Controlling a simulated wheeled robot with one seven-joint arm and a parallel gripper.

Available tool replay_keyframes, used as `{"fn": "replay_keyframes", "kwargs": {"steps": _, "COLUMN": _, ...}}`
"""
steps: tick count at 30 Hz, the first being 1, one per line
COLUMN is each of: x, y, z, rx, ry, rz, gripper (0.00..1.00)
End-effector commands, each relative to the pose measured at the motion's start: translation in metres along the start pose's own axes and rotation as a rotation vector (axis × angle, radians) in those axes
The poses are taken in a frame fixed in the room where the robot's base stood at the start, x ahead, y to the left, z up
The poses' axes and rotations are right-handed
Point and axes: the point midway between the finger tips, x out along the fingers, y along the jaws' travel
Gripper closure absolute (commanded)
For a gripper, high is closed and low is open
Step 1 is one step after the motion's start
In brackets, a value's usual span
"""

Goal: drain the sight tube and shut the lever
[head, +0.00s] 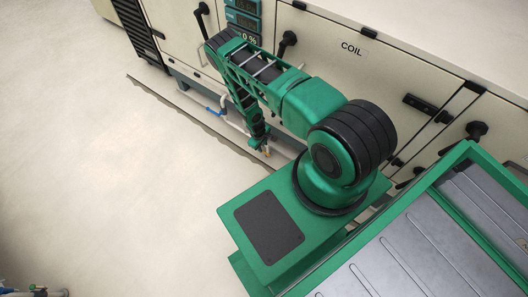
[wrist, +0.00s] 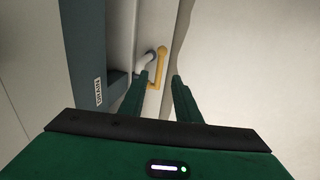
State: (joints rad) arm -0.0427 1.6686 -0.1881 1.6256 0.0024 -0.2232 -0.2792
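In the wrist view a yellow lever (wrist: 161,68) stands beside the end of a short white pipe (wrist: 145,61), near a dark upright with a DRAIN label (wrist: 98,92). My gripper (wrist: 160,76) is open. Its two green fingers are apart, with the lever between them in the picture; I cannot tell whether they reach around it or touch it. In the head view my gripper (head: 262,146) points down at the foot of the cabinet, with a small bit of orange-yellow (head: 267,152) by its tip. I cannot make out the sight tube or any liquid in it.
The pale cabinet (head: 330,60) marked COIL, with black handles, runs behind my arm. A white pipe with a blue part (head: 213,111) sits low along its base, left of my gripper.

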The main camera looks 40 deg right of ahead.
Motion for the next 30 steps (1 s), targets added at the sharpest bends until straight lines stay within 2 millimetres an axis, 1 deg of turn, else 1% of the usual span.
{"fn": "replay_keyframes", "kwargs": {"steps": 1, "x": 0.01, "y": 0.0, "z": 0.001, "rx": 0.0, "ry": -0.001, "rz": 0.0, "gripper": 0.7}}
{"fn": "replay_keyframes", "kwargs": {"steps": 3, "x": 0.022, "y": 0.0, "z": 0.001, "rx": 0.001, "ry": -0.002, "rz": -0.001, "gripper": 0.7}}
{"fn": "replay_keyframes", "kwargs": {"steps": 9, "x": 0.054, "y": 0.0, "z": 0.001, "rx": 0.001, "ry": -0.002, "rz": -0.001, "gripper": 0.7}}
{"fn": "replay_keyframes", "kwargs": {"steps": 15, "x": 0.075, "y": 0.0, "z": 0.001, "rx": 0.001, "ry": -0.001, "rz": 0.0, "gripper": 0.7}}
{"fn": "replay_keyframes", "kwargs": {"steps": 21, "x": 0.083, "y": 0.0, "z": 0.001, "rx": 0.001, "ry": -0.002, "rz": -0.001, "gripper": 0.7}}
{"fn": "replay_keyframes", "kwargs": {"steps": 28, "x": 0.083, "y": 0.0, "z": 0.001, "rx": 0.001, "ry": -0.002, "rz": -0.001, "gripper": 0.7}}
{"fn": "replay_keyframes", "kwargs": {"steps": 29, "x": 0.083, "y": 0.0, "z": 0.001, "rx": 0.001, "ry": -0.002, "rz": -0.001, "gripper": 0.72}}
{"fn": "replay_keyframes", "kwargs": {"steps": 30, "x": 0.083, "y": 0.0, "z": 0.001, "rx": 0.001, "ry": -0.002, "rz": -0.001, "gripper": 0.82}}
